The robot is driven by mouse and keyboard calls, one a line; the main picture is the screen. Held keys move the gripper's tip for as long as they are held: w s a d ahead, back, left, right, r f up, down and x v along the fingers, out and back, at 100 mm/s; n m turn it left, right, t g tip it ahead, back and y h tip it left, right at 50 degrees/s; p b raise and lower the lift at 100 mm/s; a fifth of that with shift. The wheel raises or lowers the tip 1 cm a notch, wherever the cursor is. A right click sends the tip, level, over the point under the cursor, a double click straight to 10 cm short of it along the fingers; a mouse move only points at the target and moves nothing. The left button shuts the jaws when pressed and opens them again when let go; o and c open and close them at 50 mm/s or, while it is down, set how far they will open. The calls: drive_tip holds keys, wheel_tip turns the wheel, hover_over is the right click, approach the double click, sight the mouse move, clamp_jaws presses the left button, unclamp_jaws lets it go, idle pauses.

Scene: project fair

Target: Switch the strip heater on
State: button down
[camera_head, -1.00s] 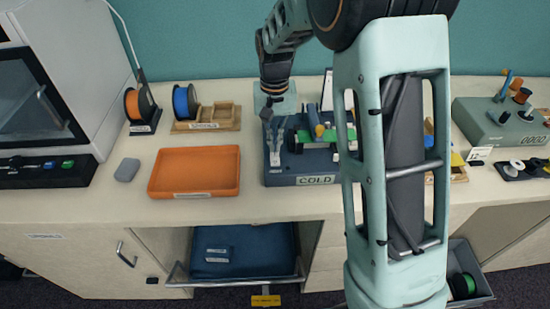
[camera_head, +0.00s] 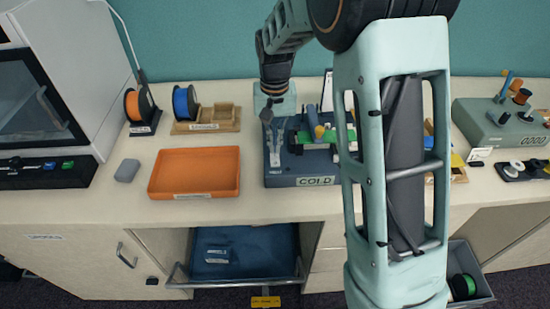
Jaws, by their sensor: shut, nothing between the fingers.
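The strip heater (camera_head: 330,181) is a blue-grey base on the bench, with a sign reading COLD on its front. A green strip and a yellow-and-blue part lie across its top. A pale upright piece, perhaps its switch lever (camera_head: 275,160), stands at its left end. My gripper (camera_head: 267,118) is shut and empty, pointing down over the heater's back left corner, just behind this piece. I cannot tell whether they touch. My own arm link hides the right part of the heater.
An orange tray (camera_head: 195,194) lies left of the heater. Behind it are a wooden holder (camera_head: 207,127), a blue spool (camera_head: 185,102) and an orange spool (camera_head: 140,104). A grey box with pegs (camera_head: 490,130) stands at the right. An open drawer (camera_head: 235,279) is below.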

sight(275, 155)
drive_tip(key=shift+f+b, duration=0.8)
drive_tip(key=shift+f, duration=0.35)
idle(0.5)
drive_tip(key=shift+r+p, duration=2.55)
drive_tip(key=shift+r, duration=1.05)
